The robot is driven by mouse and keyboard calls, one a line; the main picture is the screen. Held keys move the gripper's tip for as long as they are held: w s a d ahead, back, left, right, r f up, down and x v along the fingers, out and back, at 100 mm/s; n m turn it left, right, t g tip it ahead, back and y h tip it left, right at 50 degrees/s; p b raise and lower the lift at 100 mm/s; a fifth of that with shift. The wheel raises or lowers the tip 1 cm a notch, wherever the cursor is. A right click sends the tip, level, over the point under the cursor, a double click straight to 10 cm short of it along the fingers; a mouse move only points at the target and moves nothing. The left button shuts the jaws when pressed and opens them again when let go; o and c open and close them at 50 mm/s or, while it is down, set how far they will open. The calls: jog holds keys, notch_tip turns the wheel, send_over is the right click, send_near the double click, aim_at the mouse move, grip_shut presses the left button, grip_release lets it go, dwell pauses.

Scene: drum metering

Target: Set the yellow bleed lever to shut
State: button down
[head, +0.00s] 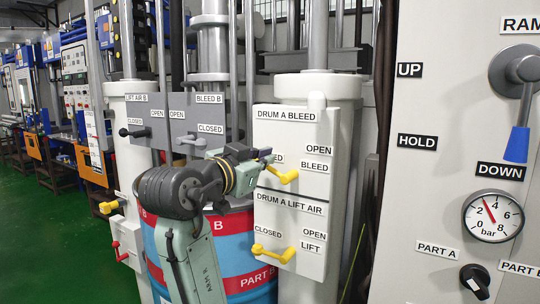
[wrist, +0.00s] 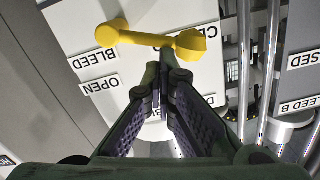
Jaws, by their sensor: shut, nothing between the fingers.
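The yellow bleed lever (head: 284,175) is on the white panel labelled DRUM A BLEED (head: 291,120). It lies roughly sideways, its right end close to the BLEED label (head: 315,166) and its left part partly behind my gripper. In the wrist view, which is upside down, the lever (wrist: 150,40) spans the top, with one end by the BLEED label. My gripper (head: 267,156) is shut and empty, its tips at the panel just above the lever. In the wrist view the tips (wrist: 161,75) are close to the lever; I cannot tell whether they touch it. The CLOSED label is partly hidden.
A second yellow lever (head: 274,253) is below, on the DRUM A LIFT AIR panel (head: 290,205). The drum B panel with black and grey levers is at left. A large panel with a blue-handled lever (head: 517,140) and a gauge (head: 493,216) is at right.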

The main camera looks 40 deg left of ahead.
jog(key=shift+s+a+f, duration=0.1)
jog(key=shift+a+f, duration=0.4)
jog(key=shift+f, duration=0.05)
jog(key=shift+a, duration=0.1)
dwell(0.5)
